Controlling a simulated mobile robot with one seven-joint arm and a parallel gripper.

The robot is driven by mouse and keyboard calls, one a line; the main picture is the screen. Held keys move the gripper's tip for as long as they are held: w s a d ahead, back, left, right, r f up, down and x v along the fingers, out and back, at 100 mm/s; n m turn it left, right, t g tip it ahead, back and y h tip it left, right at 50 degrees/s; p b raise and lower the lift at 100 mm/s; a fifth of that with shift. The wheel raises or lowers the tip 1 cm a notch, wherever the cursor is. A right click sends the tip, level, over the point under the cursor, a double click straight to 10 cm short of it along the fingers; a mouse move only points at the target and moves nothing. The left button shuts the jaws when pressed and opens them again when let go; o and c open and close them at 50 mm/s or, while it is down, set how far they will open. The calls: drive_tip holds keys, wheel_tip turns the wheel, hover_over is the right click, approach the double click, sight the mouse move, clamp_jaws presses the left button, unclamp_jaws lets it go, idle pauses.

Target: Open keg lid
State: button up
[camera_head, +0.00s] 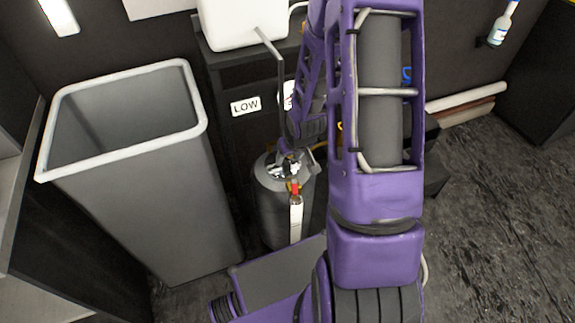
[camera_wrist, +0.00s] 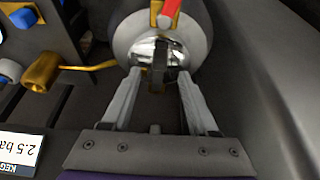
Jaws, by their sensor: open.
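The keg (camera_head: 268,208) is a dark grey cylinder standing on the floor beside the bin in the head view. Its rounded light grey top also shows in the wrist view (camera_wrist: 198,30). A shiny metal lid (camera_wrist: 146,48) with a dark bar across it sits in the middle of that top. My gripper (camera_wrist: 161,78) is open, with one finger on each side of the lid's near end. The dark bar lies between the fingertips; I cannot tell whether they touch it. In the head view my purple arm hides part of the keg's surroundings.
A large grey bin (camera_head: 150,190) stands close left of the keg. A red-tipped valve (camera_wrist: 169,12) rises at the lid's far side. A brass fitting with a pipe (camera_wrist: 42,72) lies left. Open floor (camera_head: 490,200) is on the right.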

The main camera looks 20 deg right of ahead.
sight(287, 163)
drive_tip(key=shift+b+x, duration=0.3)
drive_tip(key=shift+x, duration=1.7)
clamp_jaws()
